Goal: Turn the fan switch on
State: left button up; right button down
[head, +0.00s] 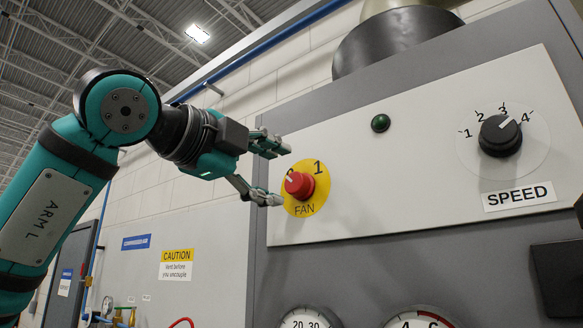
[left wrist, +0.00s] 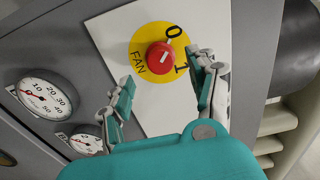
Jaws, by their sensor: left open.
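The fan switch (head: 299,186) is a red round knob on a yellow disc marked FAN, 0 and 1, on the white panel. Its white pointer line is toward the 0, which is partly covered in the head view. In the left wrist view the knob (left wrist: 160,56) shows clearly, its pointer also toward the 0. My left gripper (head: 281,174) is open, its fingers just left of the knob in the head view. In the left wrist view its two fingers (left wrist: 167,80) are spread, with the knob beyond the gap and apart from them. My right gripper is not seen.
A black SPEED knob (head: 500,136) points near 3 on the right of the panel. A dark green lamp (head: 380,123) sits between the knobs. Two gauges (head: 310,318) (head: 420,318) are below. A caution sign (head: 176,266) hangs on the wall at the left.

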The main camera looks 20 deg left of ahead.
aim_at(293, 183)
pick_arm(q)
jog(key=p+x, duration=0.1)
jog(key=x, duration=0.4)
jog(key=shift+w+p, duration=0.15)
jog(key=shift+p, duration=0.25)
jog(key=c, duration=1.1)
jog(key=shift+c, duration=0.2)
